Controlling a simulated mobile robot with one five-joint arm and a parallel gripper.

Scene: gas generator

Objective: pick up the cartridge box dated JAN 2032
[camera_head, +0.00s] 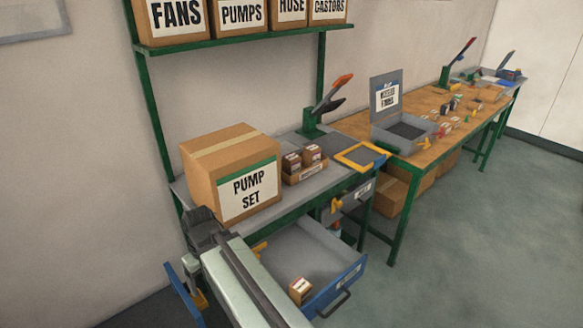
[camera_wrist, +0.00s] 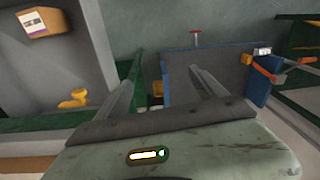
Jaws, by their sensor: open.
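A small brown cartridge box (camera_head: 300,291) with a white label sits inside the open blue-fronted drawer (camera_head: 290,245). It also seems to show at the upper left of the wrist view (camera_wrist: 42,22). Two similar small boxes, the left one (camera_head: 291,162) and the right one (camera_head: 312,155), stand in a low cardboard tray (camera_head: 305,174) on the bench. No date is readable on any of them. My gripper (camera_wrist: 165,72) is open with nothing between its fingers. In the wrist view the drawer box lies well left of the fingers, apart from them.
A large PUMP SET carton (camera_head: 232,175) stands on the bench behind my arm. A closed grey drawer (camera_head: 350,198) is right of the open one. A yellow-framed mat (camera_head: 361,156) and a lever tool (camera_head: 325,108) are on the bench. Floor (camera_head: 480,245) at the right is clear.

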